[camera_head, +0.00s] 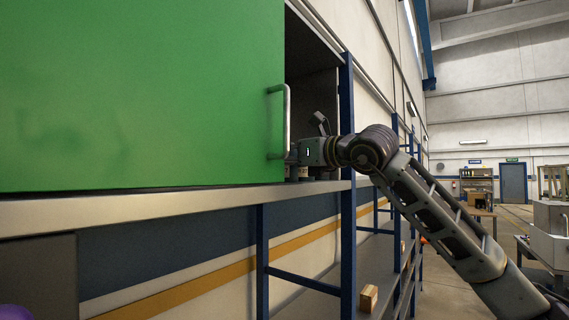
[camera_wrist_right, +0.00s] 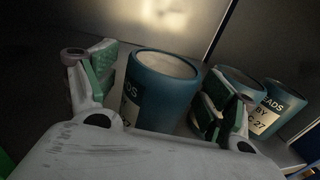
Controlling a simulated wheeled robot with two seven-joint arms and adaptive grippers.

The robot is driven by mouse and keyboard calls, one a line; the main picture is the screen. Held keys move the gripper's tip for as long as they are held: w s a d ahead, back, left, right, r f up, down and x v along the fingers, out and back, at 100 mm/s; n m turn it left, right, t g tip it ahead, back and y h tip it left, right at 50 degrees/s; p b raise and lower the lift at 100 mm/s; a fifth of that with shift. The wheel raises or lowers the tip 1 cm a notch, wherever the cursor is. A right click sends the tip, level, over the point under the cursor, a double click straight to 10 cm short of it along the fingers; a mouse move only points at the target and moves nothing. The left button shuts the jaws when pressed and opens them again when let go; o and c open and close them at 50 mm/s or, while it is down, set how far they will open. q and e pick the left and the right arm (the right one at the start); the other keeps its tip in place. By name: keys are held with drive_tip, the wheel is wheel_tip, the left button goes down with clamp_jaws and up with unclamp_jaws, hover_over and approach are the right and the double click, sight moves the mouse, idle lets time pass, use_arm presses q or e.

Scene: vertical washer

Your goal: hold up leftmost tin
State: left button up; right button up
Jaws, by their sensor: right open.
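In the right wrist view, a blue tin (camera_wrist_right: 160,95) with a pale lid and a white label is the leftmost of the tins in sight. My right gripper (camera_wrist_right: 157,78) is open, with one green-padded finger on each side of this tin. I cannot tell whether either finger touches it. Two more blue tins stand to the right, a nearer one (camera_wrist_right: 240,78) and a farther one (camera_wrist_right: 283,104), partly hidden by the right finger. My left gripper is out of view.
The green door (camera_head: 140,95) with its metal handle (camera_head: 286,120) covers the left part of the cabinet. A shelf edge (camera_head: 150,208) runs below it. A blue post (camera_head: 347,230) stands close to my right forearm. A small wooden block (camera_head: 369,298) sits lower down.

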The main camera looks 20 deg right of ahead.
drive_tip(key=shift+c, duration=0.2)
drive_tip(key=c, duration=1.2)
drive_tip(key=shift+r, duration=0.25)
drive_tip(key=shift+c, duration=0.2)
drive_tip(key=shift+r, duration=4.8)
